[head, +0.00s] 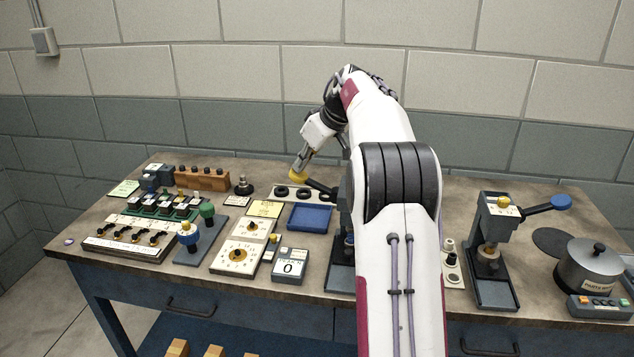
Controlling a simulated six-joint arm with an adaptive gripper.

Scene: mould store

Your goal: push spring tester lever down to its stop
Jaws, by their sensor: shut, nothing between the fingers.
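Two similar dark stands with levers are on the bench, and I cannot read which is the spring tester. One stand (340,270) is mostly hidden behind my arm. Its dark lever (320,187) reaches out to the left and slopes up slightly to a yellow knob (297,176). My gripper (301,166) is shut and empty, pointing down at this knob; I cannot tell if it touches. The other stand (495,235) is at the right, in full view, with a lever ending in a blue knob (561,202) that points right and slightly up.
A blue tray (310,217), a panel with round dials (238,258) and a grey counter box (289,266) lie left of my arm. Blocks and switch racks fill the left end. A lidded pot (590,268) and a button box (598,307) stand at the right. A block wall rises behind.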

